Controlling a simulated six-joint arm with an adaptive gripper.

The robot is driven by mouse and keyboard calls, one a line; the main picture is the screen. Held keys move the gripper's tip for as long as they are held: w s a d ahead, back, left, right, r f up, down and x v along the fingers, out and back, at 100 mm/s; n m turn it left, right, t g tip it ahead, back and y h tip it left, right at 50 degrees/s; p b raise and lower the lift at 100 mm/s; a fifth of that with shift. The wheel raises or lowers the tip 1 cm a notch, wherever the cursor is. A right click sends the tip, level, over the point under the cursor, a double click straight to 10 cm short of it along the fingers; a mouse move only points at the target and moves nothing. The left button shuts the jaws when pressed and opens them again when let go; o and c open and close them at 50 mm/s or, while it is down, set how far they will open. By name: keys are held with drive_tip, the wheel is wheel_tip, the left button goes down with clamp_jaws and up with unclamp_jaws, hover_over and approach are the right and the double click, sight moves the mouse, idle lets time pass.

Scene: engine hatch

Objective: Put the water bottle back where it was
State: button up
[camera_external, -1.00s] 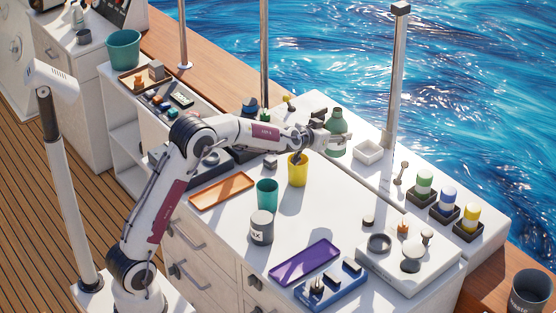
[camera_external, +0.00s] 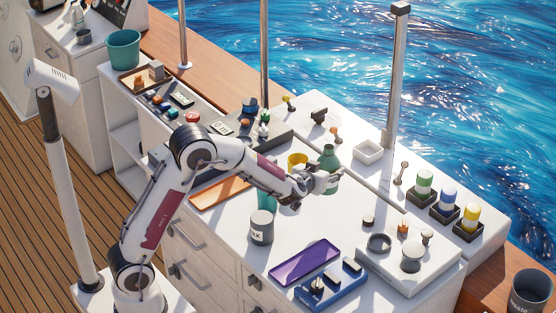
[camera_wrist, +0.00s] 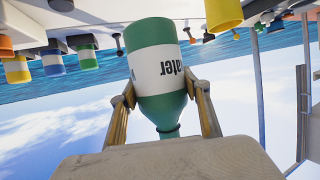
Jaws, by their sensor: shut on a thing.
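The water bottle (camera_external: 328,160) is green with a white label. My gripper (camera_external: 318,180) is shut on it, and in the external view the bottle stands upright in the jaws over the white counter. In the wrist view the bottle (camera_wrist: 156,70) appears upside down, with the fingers of my gripper (camera_wrist: 164,105) on both sides of its label and shoulder. Part of the label word, "ater", shows. I cannot tell whether the bottle's base touches the counter.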

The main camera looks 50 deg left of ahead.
drive_tip(key=shift+s+d, duration=0.1)
drive_tip(key=shift+s, duration=0.05)
drive_tip(key=shift+f, duration=0.15)
drive_tip(key=shift+f, duration=3.05)
drive_tip(key=shift+f, duration=1.85)
drive_tip(key=shift+f, duration=0.15)
drive_tip(key=o, duration=1.4)
drive_tip(key=shift+v, duration=6.05)
